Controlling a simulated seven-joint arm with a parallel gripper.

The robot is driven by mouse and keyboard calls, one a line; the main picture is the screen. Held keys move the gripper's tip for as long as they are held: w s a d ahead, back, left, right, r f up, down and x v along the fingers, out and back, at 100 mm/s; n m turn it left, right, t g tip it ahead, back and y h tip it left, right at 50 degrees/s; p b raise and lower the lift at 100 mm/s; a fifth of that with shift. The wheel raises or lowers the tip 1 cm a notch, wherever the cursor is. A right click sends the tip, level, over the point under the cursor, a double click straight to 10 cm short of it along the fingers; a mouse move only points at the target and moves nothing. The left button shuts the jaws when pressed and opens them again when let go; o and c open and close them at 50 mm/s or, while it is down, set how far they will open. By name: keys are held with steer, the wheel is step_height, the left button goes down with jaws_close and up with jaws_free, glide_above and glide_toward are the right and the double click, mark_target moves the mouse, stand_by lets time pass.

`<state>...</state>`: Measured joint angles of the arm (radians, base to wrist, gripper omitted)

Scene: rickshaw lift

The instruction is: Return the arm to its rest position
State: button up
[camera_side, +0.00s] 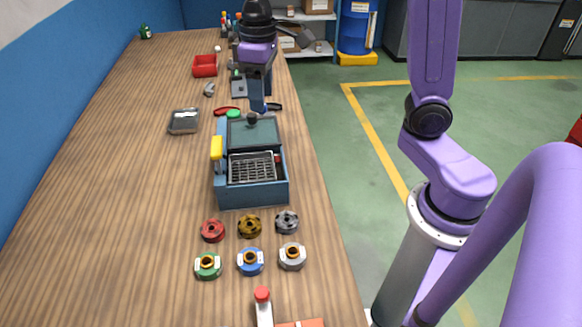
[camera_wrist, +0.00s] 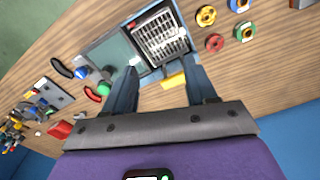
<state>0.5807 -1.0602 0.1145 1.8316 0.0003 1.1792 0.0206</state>
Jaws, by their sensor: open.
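My gripper (camera_side: 258,106) hangs at the far end of the blue machine (camera_side: 252,194) in the side view, fingers pointing down. In the wrist view my gripper (camera_wrist: 162,72) has its two blue fingers spread apart with nothing held between them. The machine has a metal grid basket (camera_side: 252,168) in its open front part, a dark glassy panel (camera_side: 254,134) behind it and a yellow handle (camera_side: 216,148) on its left side. The yellow handle also shows in the wrist view (camera_wrist: 173,81), between the fingers but farther away. Whether the fingertips touch the machine's far end is unclear.
Several coloured round parts lie in front of the machine, including a red one (camera_side: 212,230) and a blue one (camera_side: 250,262). A metal tray (camera_side: 184,121) and a red bin (camera_side: 205,66) stand to the left and behind. The table's left side is mostly clear.

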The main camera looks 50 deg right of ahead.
steer(key=s+d+f+n, duration=0.1)
steer(key=s+f+n, duration=0.2)
steer(key=s, duration=0.8)
steer(key=s+d+f+n, duration=0.1)
steer(key=s+f+n, duration=0.2)
steer(key=s, duration=0.9)
steer(key=shift+s+f+n, duration=0.15)
steer(key=shift+s+n, duration=0.1)
steer(key=shift+n, duration=0.45)
